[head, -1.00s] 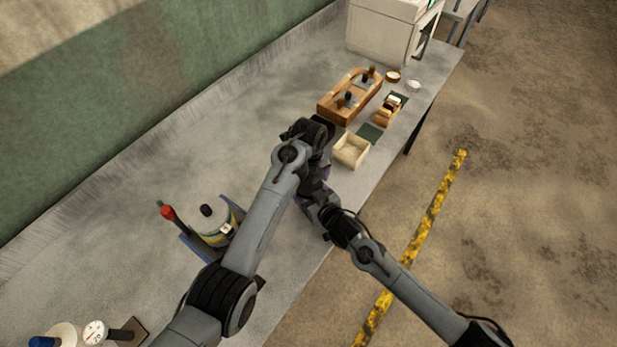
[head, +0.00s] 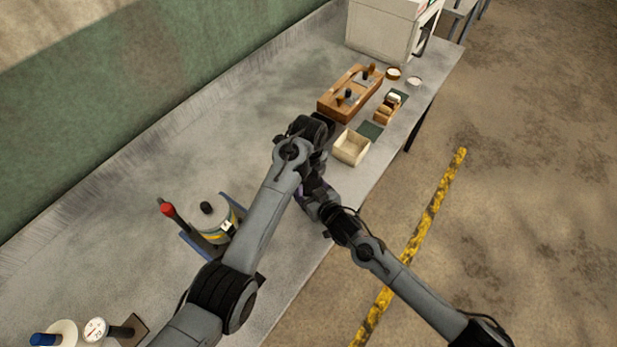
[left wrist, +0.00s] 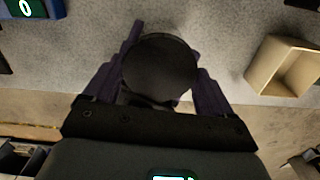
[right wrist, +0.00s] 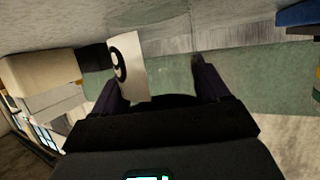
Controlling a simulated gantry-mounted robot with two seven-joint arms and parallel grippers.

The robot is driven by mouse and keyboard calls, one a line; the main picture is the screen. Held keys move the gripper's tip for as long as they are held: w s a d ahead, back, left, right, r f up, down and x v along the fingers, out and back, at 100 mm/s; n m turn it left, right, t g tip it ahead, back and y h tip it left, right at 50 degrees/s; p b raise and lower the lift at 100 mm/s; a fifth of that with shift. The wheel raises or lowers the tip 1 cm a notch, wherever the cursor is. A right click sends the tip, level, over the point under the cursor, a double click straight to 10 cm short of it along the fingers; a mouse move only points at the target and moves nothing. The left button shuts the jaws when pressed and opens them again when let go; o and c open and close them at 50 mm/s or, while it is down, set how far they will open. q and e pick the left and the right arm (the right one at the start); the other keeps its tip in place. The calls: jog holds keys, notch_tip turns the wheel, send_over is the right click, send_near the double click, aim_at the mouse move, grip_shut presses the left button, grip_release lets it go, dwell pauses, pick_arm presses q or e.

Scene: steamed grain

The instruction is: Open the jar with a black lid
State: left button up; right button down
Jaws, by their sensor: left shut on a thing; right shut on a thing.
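A round black lid (left wrist: 160,62) fills the space between the fingers of my left gripper (left wrist: 155,78) in the left wrist view, and the gripper is shut on it from above. The jar, seemingly clear glass with a white label bearing a black digit (right wrist: 128,65), is between the fingers of my right gripper (right wrist: 155,78), which is shut on it from the side. Whether the lid is still seated on the jar is hidden. In the head view my arms cover both grippers, the jar and the lid at the bench's front edge.
An open cream box (head: 351,147) stands just beyond my arms, with a dark green mat (head: 369,131) beside it. A wooden rack (head: 335,105) and a white machine (head: 385,30) are farther back. A round pot-like device (head: 212,220) stands to the left. The bench's middle (head: 190,140) is clear.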

pick_arm(q)
jog(key=o, duration=1)
jog(key=shift+r, duration=2.35)
notch_tip(320, 180, up, 3)
jog(key=m, duration=0.3)
jog(key=shift+f, duration=3.85)
jog(key=shift+c, duration=0.6)
